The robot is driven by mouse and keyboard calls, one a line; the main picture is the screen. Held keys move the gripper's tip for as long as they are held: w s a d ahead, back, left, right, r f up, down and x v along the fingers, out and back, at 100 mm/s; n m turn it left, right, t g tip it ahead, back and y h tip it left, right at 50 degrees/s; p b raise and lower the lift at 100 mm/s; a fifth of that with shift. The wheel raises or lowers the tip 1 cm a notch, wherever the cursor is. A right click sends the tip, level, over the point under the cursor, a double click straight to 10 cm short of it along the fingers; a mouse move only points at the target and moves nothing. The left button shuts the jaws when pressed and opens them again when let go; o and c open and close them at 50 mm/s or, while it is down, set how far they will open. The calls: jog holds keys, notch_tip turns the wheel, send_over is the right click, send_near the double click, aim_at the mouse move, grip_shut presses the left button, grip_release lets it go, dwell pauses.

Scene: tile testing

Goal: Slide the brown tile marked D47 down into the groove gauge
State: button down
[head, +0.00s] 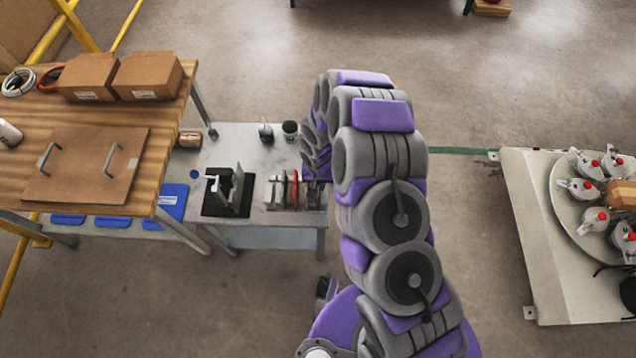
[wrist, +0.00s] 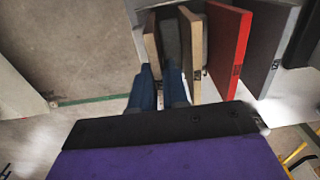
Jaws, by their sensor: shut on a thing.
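In the wrist view my gripper (wrist: 160,82) has its two blue fingers closed around the near edge of a light brown tile (wrist: 152,45), which stands upright in the row. No D47 mark is readable on it. In the head view my arm's end hangs over the right side of the tile rack (head: 296,207), and the fingers are hidden there. The likely groove gauge (head: 238,192), upright grey plates on a black base, stands left of the rack on the grey bench.
A tan tile (wrist: 191,50), a red tile (wrist: 228,48) and a grey tile (wrist: 264,45) stand close to the right of the held one. A wooden table (head: 165,135) with boxes (head: 148,76) is at left. Open floor lies between.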

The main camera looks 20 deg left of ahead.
notch_tip(320, 180, up, 11)
jog(key=p, duration=0.3)
jog(key=shift+f, duration=0.2)
dwell(1.1)
